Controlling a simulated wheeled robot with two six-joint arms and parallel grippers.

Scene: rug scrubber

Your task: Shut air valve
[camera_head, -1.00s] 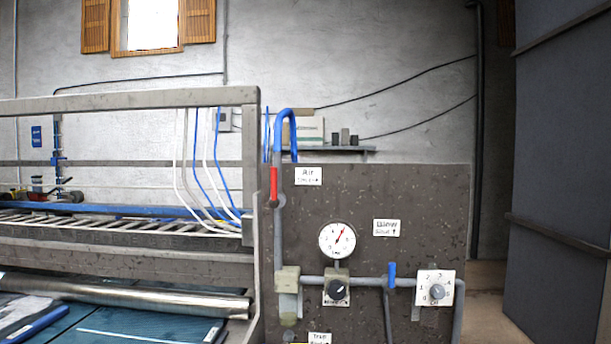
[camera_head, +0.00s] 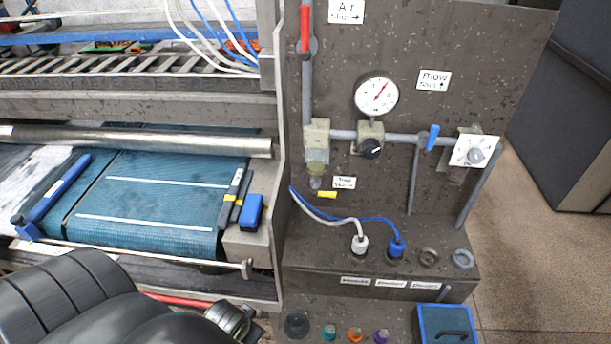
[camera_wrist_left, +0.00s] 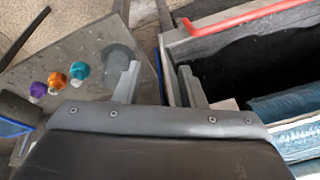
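The air valve has a red lever (camera_head: 305,29) at the top of the head view. The lever stands upright along a grey vertical pipe (camera_head: 308,85). A white label (camera_head: 346,11) to its right reads "Air" with an arrow pointing right. My left arm comes in at the bottom left of the head view, well below the lever. In the left wrist view my left gripper (camera_wrist_left: 158,84) has its two fingers apart with nothing between them. The red lever does not show in the left wrist view. My right gripper is in neither view.
A round gauge (camera_head: 377,96), a black knob (camera_head: 371,148) and a blue lever (camera_head: 432,137) sit on the panel right of the pipe. The machine's blue bed (camera_head: 150,190) lies left. Coloured caps (camera_head: 355,334) and a blue box (camera_head: 447,325) stand at the bottom.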

